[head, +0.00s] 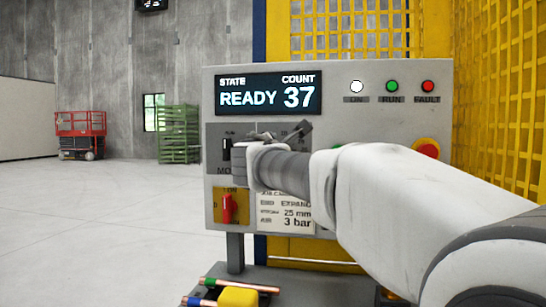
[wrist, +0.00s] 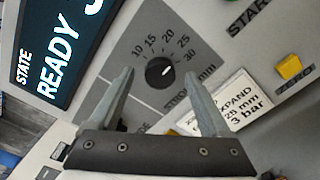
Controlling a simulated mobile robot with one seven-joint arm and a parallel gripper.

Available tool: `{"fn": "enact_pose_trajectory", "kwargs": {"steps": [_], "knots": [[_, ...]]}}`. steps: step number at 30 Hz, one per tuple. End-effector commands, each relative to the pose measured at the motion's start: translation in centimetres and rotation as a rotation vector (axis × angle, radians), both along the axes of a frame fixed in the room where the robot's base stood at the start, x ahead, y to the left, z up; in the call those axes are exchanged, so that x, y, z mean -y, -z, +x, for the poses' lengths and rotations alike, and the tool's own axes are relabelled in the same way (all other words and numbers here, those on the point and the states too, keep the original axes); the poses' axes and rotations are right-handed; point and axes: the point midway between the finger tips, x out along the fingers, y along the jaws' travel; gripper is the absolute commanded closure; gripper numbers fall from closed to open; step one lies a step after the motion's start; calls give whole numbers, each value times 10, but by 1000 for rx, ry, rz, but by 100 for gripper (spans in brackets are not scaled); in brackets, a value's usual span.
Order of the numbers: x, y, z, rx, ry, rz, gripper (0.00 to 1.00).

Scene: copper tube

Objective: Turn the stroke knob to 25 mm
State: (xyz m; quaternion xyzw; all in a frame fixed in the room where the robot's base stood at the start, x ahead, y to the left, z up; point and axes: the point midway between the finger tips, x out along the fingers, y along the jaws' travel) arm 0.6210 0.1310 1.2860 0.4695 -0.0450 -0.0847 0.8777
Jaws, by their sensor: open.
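The stroke knob (wrist: 160,71) is a round black knob on a dark grey plate in the wrist view. Printed numbers 10 to 30 and "mm" arc around its upper side. A small pale mark shows on the knob, but I cannot tell exactly which number it points to. My gripper (wrist: 159,74) is open, with one finger on each side of the knob in the picture; I cannot tell whether they touch it. In the head view my gripper (head: 290,136) is in front of the panel and hides the knob.
The control panel (head: 334,78) has a display (head: 268,94) reading READY 37. A white card (head: 284,222) reads EXPAND, 25 mm, 3 bar. A red switch (head: 228,208) and a red emergency button (head: 427,148) are nearby. Copper tubes (head: 240,285) lie below.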

Motion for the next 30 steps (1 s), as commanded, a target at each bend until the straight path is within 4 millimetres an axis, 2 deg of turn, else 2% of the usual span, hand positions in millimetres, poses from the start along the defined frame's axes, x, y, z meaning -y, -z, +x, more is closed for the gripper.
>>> {"fn": "enact_pose_trajectory", "kwargs": {"steps": [12, 18, 24, 30], "knots": [[-18, -1, -94, 2, -1, 1, 19], [-26, -1, -132, 2, -1, 0, 19], [-29, 0, -151, 0, 0, 0, 19], [-30, 0, -154, -1, 1, 0, 19]]}}
